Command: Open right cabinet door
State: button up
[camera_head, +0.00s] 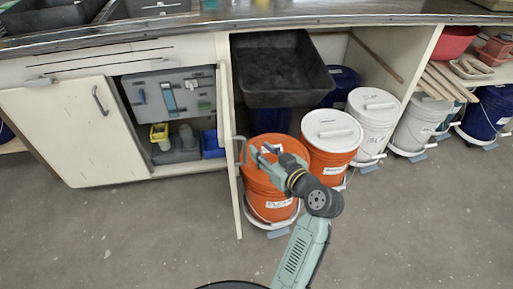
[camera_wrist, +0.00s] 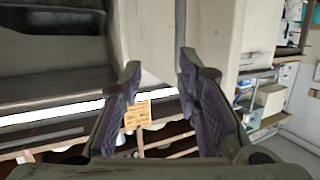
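The right cabinet door (camera_head: 229,150) stands swung out from the cabinet front and shows almost edge-on in the head view. Its grey handle (camera_head: 241,151) is on the face turned to the right. My gripper (camera_head: 259,157) is just right of that handle, in front of the orange bucket. In the wrist view my gripper (camera_wrist: 158,72) is open, with no handle visible between its fingers. A pale panel shows beyond the fingers; I cannot tell whether it is the door. Whether a finger touches the handle is unclear.
The left cabinet door (camera_head: 62,130) also stands open. Orange buckets (camera_head: 330,160) and white buckets (camera_head: 373,115) stand on wheeled bases to the right. A black tub (camera_head: 283,75) sits above them under the counter (camera_head: 230,20). The floor (camera_head: 140,235) in front is clear.

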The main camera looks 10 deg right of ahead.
jog(key=shift+s+d, duration=0.25)
jog(key=shift+d, duration=0.2)
dwell(0.6)
